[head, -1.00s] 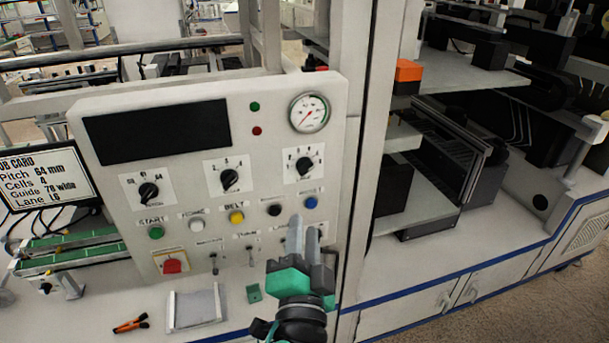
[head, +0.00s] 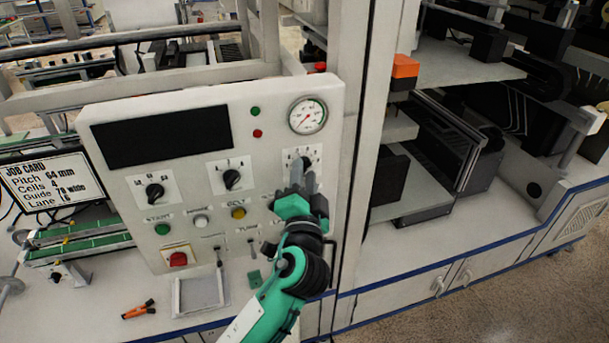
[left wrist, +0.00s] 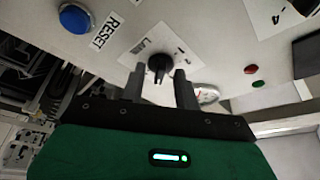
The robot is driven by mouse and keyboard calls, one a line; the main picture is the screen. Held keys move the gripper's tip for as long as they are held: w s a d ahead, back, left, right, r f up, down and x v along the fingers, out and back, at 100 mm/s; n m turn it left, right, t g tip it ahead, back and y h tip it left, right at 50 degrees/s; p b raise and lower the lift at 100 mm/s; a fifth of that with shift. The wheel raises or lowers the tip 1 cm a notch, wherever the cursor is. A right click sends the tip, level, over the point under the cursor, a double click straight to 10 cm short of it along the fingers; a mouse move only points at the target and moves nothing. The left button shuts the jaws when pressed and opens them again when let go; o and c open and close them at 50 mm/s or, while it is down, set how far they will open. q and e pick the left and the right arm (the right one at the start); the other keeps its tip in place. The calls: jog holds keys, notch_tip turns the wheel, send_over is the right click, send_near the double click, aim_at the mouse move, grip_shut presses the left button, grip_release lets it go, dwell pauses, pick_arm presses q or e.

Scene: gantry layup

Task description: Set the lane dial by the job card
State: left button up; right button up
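The control panel (head: 270,95) carries a row of three black dials: left (head: 155,191), middle (head: 232,179) and right (head: 308,161). In the left wrist view the black knob (left wrist: 160,63) of that dial sits between and just beyond the two fingertips, which are spread with gaps on both sides. The job card (head: 52,181) stands at the left; it reads Pitch 64 mm, Cells 4, Guide 78 wide, and a blurred Lane entry. My right gripper is out of view.
Below the dials are green (head: 162,229), white (head: 201,221) and yellow (head: 238,213) buttons, with toggle switches and a red button (head: 178,259) lower down. A blue reset button (left wrist: 76,18) is close to the gripper. A gauge (head: 307,116) is above the right dial.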

pick_arm(q)
grip_shut()
jog(key=shift+r+p, duration=0.15)
jog(key=shift+p, duration=0.35)
jog(key=shift+s+a+r+m+g+h+p, duration=0.1)
jog(key=shift+m+g+h+p, duration=0.4)
jog(key=shift+m+p, duration=2)
jog(key=shift+r+m+g+h+p, duration=0.1)
jog(key=shift+m+g+p, duration=0.95)
jog(key=shift+p, duration=2.65)
jog(key=shift+f+m+t, duration=0.1)
jog(key=shift+m+t, duration=0.15)
grip_release()
jog(key=shift+s, duration=0.1)
